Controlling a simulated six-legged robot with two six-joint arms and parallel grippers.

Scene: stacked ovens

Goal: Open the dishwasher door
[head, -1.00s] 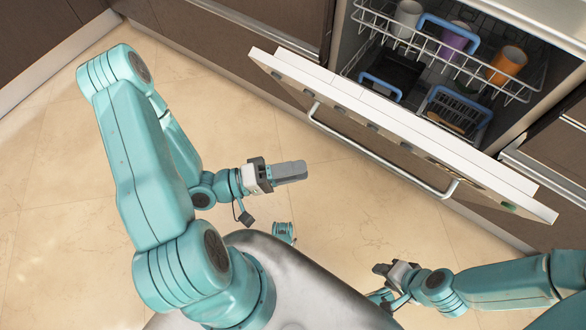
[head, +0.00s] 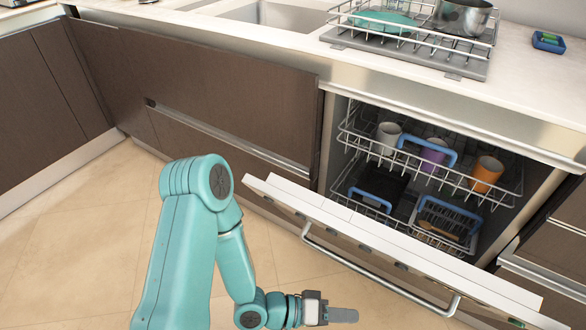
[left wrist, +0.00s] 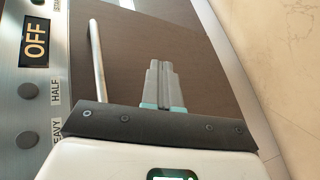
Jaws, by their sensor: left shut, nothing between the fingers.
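The dishwasher door (head: 385,250) is partly open, tilted outward, with its top edge away from the cabinet and the inside showing. Its bar handle (head: 375,272) runs along the outer face and also shows in the left wrist view (left wrist: 97,62). My left gripper (head: 342,315) is shut and empty, in front of the door's outer face and apart from the handle. In the left wrist view its closed fingers (left wrist: 160,85) point along the brown door panel (left wrist: 185,40), to the right of the handle. My right gripper is out of view.
The upper rack (head: 430,165) holds several cups, and the lower rack (head: 440,225) sits below. The counter above (head: 290,55) carries a dish rack (head: 410,45) with a pot. Brown cabinets (head: 215,95) stand to the left. Tiled floor (head: 75,245) is clear at left.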

